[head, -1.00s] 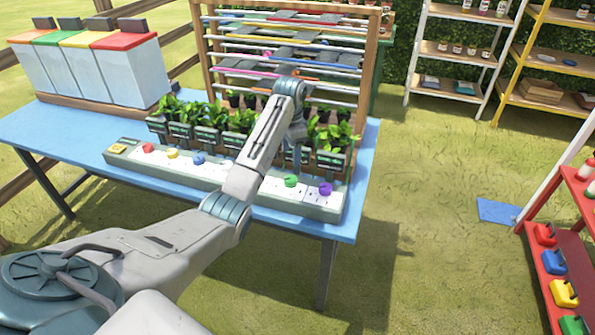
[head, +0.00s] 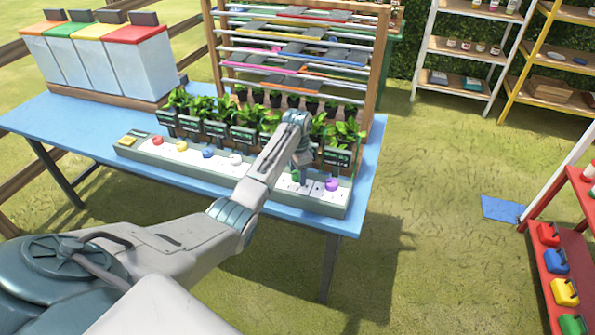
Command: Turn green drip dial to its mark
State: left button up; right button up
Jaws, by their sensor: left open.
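The green dial (head: 295,177) is on the white-faced panel of a long grey-green control strip (head: 152,159) along the table's front edge. It is small and partly hidden by my left gripper (head: 301,168), which points down right at it. The gripper is open; whether its fingers touch the dial or stand around it I cannot tell. The dial's mark is too small to make out. My right gripper is not in view.
A purple dial (head: 331,184) sits close right of the green one; white, blue, yellow and red dials are to the left. Potted plants (head: 215,120) stand just behind the strip on the blue table (head: 75,125). A slatted rack (head: 377,75) rises behind them.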

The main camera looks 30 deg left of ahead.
pick_arm(q)
jog(key=c, duration=1)
jog(key=shift+r+n+p, duration=0.2)
jog(key=shift+n+p, duration=0.3)
jog(key=shift+p, duration=0.2)
jog(key=shift+n+p, duration=1)
jog(key=shift+p, duration=0.1)
jog(key=n+p, duration=0.2)
jog(key=n, duration=0.1)
jog(key=shift+f+n+p, duration=0.1)
jog(key=shift+n+p, duration=0.4)
jog(key=shift+n, duration=0.3)
jog(key=shift+w, duration=0.1)
jog(key=o, duration=1)
